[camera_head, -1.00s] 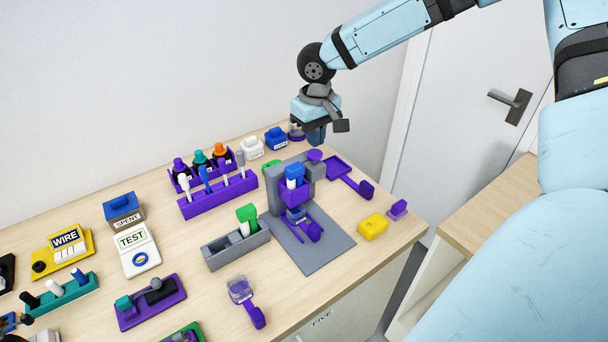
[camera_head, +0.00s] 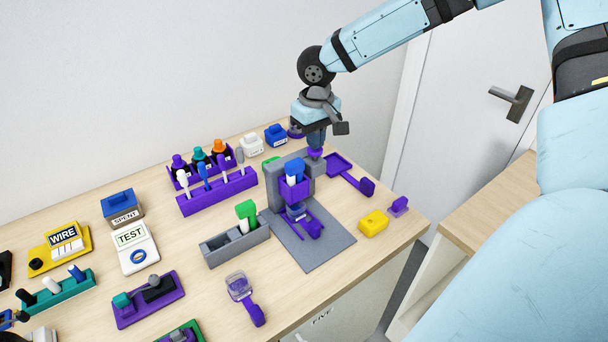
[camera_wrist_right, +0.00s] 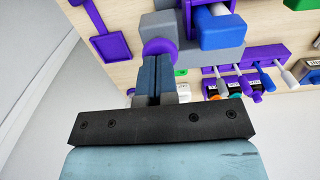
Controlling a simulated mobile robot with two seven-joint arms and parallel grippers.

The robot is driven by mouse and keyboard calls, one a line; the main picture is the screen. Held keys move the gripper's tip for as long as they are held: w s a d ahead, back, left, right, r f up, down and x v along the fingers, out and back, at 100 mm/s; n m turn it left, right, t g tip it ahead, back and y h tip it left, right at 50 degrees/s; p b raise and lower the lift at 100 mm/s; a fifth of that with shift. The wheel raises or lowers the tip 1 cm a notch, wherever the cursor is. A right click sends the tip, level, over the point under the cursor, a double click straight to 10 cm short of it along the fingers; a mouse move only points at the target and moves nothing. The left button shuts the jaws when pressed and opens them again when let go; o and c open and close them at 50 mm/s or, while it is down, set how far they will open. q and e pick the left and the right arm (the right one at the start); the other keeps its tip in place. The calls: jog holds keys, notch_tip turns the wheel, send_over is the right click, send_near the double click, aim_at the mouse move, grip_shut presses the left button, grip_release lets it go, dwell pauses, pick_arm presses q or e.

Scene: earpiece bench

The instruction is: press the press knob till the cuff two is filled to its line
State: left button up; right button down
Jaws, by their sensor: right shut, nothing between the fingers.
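The press is a grey stand (camera_head: 276,190) on a grey base plate (camera_head: 325,246), with a blue-topped cartridge (camera_head: 293,168) in a purple holder. Its purple press knob (camera_head: 315,154) sits at the right of the top and also shows in the wrist view (camera_wrist_right: 158,46). A cuff with a purple handle (camera_head: 313,229) lies below the cartridge; no label reads, and its fill level and line are too small to tell. My right gripper (camera_head: 317,143) is shut and empty, pointing down with its fingertips at the knob, seemingly touching it. My left gripper is not in view.
A clear purple-handled piece (camera_head: 241,287) lies at the front. A yellow block (camera_head: 373,223) is to the right. A grey rack (camera_head: 235,245) and a purple rack (camera_head: 217,195) stand to the left.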

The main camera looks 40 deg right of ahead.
jog(key=shift+f+b, duration=0.6)
jog(key=shift+f, duration=0.35)
jog(key=shift+r+p, duration=2.8)
jog(key=shift+r, duration=0.8)
jog(key=shift+f, duration=0.15)
